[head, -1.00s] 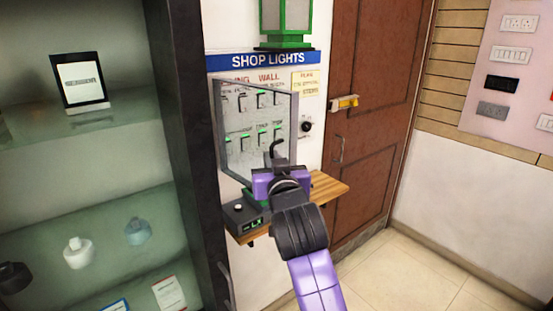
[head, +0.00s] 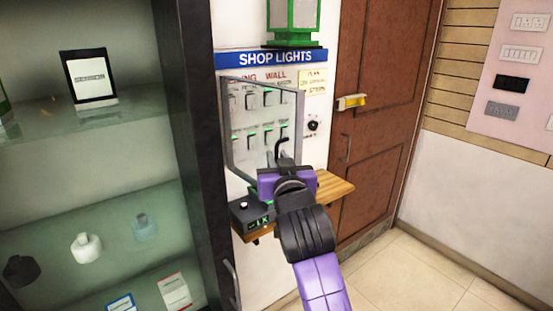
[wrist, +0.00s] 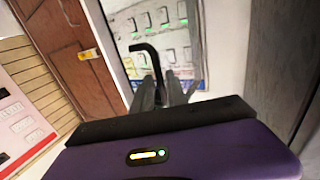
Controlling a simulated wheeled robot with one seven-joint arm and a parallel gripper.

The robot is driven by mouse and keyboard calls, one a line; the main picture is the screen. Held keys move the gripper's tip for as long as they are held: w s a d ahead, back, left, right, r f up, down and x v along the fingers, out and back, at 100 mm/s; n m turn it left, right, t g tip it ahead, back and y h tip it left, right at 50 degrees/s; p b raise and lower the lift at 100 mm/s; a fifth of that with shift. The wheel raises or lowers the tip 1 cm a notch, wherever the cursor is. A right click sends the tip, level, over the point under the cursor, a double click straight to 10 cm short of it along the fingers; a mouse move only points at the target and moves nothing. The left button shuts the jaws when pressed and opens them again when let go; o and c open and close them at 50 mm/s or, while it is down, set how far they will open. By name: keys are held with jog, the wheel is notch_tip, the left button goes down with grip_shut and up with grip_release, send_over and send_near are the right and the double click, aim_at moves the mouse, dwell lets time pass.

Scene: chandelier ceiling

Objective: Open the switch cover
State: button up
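The switch cover (head: 226,124) is a clear panel with a grey frame in front of white switches in the head view. Its frame stands at an angle to the wall. It also shows ahead of the fingers in the wrist view (wrist: 203,45). My purple and black gripper (head: 283,163) is just below and in front of it. In the wrist view my grey fingers (wrist: 161,95) are close together on a black bent rod (wrist: 156,60). The rod reaches forward, its bent end near the cover. I cannot tell whether the rod touches the cover.
A wooden shelf (head: 335,186) with a small black box (head: 250,217) is below the switches. A glass cabinet (head: 200,150) stands close on the left. A brown door (head: 385,110) is on the right. The tiled floor (head: 420,275) is clear.

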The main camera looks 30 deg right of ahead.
jog(key=b+v, duration=0.1)
jog(key=v, duration=0.6)
dwell(0.4)
